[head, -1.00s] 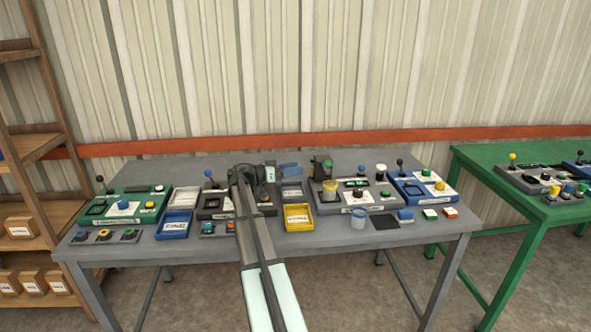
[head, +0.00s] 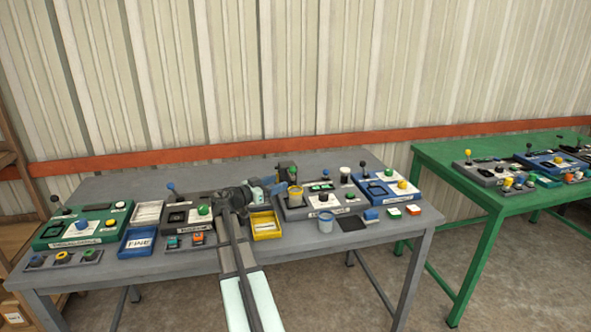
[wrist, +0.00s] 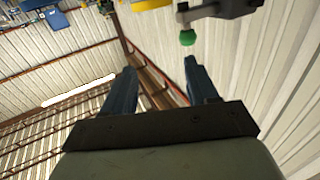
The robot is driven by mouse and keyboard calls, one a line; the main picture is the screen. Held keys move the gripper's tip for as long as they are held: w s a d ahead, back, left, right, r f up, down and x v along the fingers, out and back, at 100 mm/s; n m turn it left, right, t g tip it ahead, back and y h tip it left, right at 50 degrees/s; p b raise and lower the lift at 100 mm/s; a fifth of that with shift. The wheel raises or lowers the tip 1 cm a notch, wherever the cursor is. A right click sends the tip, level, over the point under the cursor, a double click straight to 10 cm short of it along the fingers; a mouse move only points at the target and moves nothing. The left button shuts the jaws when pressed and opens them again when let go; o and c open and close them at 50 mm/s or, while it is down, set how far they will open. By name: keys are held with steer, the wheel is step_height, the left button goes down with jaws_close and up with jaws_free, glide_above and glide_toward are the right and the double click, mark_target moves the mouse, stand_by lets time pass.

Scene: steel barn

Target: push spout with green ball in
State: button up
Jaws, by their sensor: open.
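A dark spout with a green ball (head: 292,170) stands at the back of the grey table, above a yellow cup (head: 295,194). In the wrist view, the green ball (wrist: 187,38) hangs on the dark spout part (wrist: 222,10), beyond the tip of the right-hand finger. My gripper (head: 277,189) is just left of the spout and cup in the head view. Its blue fingers (wrist: 159,70) are apart with nothing between them. The ball looks apart from the fingers, though I cannot tell the exact gap.
A grey control panel (head: 322,213) with buttons lies under the spout. Blue panels with knobs stand to the right. A green table (head: 480,200) is farther right.

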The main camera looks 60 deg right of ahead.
mark_target(292, 173)
steer(key=d+t, duration=0.2)
steer(key=d, duration=1.2)
steer(key=shift+d+t+h, duration=0.15)
steer(key=shift+t+h, duration=0.15)
steer(key=shift+t, duration=0.1)
steer(key=shift+c, duration=0.4)
jaws_close()
